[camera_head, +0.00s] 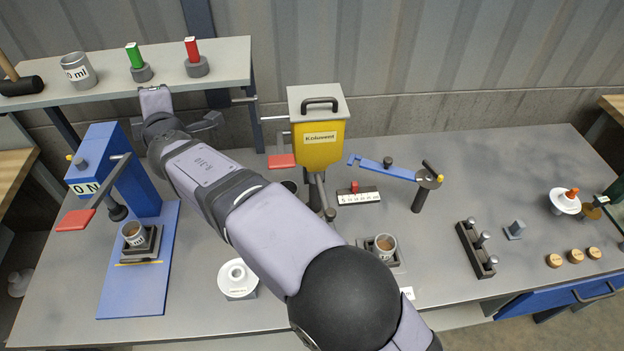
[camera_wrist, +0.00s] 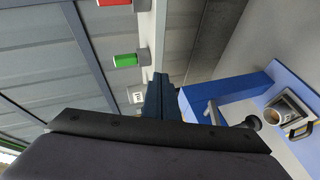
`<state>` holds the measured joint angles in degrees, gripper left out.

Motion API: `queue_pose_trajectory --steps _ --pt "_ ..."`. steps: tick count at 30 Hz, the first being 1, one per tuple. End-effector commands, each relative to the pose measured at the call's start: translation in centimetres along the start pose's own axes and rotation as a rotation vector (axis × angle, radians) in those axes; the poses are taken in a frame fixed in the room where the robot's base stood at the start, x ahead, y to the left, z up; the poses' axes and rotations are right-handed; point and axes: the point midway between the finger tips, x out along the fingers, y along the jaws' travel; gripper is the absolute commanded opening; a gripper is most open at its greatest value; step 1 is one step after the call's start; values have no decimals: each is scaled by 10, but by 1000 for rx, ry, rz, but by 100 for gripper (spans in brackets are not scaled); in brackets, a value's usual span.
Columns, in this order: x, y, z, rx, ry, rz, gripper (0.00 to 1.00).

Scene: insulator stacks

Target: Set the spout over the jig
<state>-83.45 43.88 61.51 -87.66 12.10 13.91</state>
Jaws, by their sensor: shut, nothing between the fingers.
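The yellow dispenser (camera_head: 320,152) stands at the back middle of the bench, with a grey lid and handle. A thin grey pipe, which looks like its spout (camera_head: 320,193), slants down below it, partly beside my arm. A square dark holder, which I take as the jig (camera_head: 396,259), sits at front middle with a brown-filled cup (camera_head: 385,246) in it. The spout's tip is behind and left of this cup, not over it. My gripper (camera_head: 155,100) is far left of both, by the shelf's front edge. Its fingers (camera_wrist: 161,98) are shut and empty in the wrist view.
A blue press (camera_head: 112,165) holds another cup (camera_head: 134,234) at left. The shelf (camera_head: 115,88) carries green and red pieces and a metal cup. A blue swing arm (camera_head: 388,168), a scale block (camera_head: 358,196) and a white insulator (camera_head: 238,279) stand nearby.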

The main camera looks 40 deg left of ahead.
Motion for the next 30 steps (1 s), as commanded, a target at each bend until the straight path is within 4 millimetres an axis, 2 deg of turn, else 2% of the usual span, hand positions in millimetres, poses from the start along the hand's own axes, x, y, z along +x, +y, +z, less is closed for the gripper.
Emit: queue_pose_trajectory --steps 1,4,6,9,13,16,21,25,30 --pt "2 -38 7 34 -70 -34 0" --pt "-6 -99 28 100 -236 -76 0" --pt "-18 -140 44 131 -359 -91 0" --pt "-46 -192 68 152 -539 -84 0" --pt "-96 -242 97 138 -760 -23 0" --pt "-139 -264 113 103 -900 61 0" --pt "-200 -277 127 27 -1051 222 0" --pt "-230 -277 129 -17 -1104 314 0" --pt "-244 -274 129 -40 -1127 367 0"
